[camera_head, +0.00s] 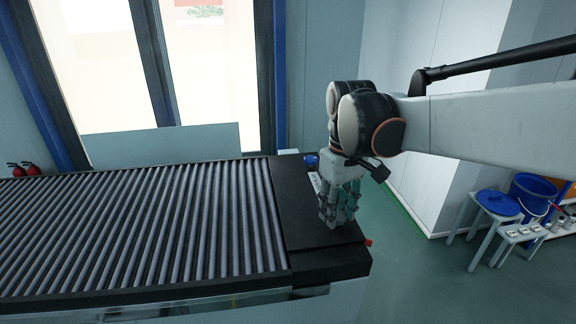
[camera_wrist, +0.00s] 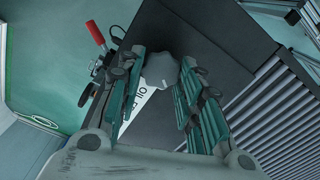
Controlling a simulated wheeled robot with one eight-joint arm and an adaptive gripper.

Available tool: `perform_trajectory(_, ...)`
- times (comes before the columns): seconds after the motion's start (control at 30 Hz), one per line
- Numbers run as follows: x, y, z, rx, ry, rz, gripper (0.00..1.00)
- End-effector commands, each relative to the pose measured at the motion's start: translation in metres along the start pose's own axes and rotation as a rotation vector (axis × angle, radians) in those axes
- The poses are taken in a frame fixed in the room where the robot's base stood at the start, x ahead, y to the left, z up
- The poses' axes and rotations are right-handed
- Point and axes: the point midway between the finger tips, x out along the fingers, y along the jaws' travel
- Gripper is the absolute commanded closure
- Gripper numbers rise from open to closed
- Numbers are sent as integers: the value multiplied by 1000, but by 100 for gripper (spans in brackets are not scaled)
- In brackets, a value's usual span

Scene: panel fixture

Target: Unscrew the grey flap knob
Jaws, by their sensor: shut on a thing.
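The grey knob (camera_wrist: 160,70) shows in the wrist view as a rounded, faceted piece between my fingertips, with its far side against a dark surface. My gripper (camera_wrist: 160,75) points down at it, its teal-padded fingers on either side and closed on it. In the head view my gripper (camera_head: 338,218) reaches down to the black end section (camera_head: 300,205) of the roller conveyor. There the fingers hide the knob. The flap's outline cannot be made out.
The roller conveyor (camera_head: 150,225) fills the left. A red handle (camera_wrist: 95,33) sticks out close to the left finger in the wrist view. A blue bucket (camera_head: 532,192) and stools stand at the far right. Green floor (camera_head: 425,275) right of the conveyor is clear.

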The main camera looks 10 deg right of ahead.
Motion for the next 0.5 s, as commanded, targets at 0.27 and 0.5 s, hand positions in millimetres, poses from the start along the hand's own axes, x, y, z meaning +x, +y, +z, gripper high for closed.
perform_trajectory(0.27,0,-4,5,-267,5,5,90)
perform_trajectory(0.5,0,-4,5,-495,4,6,90)
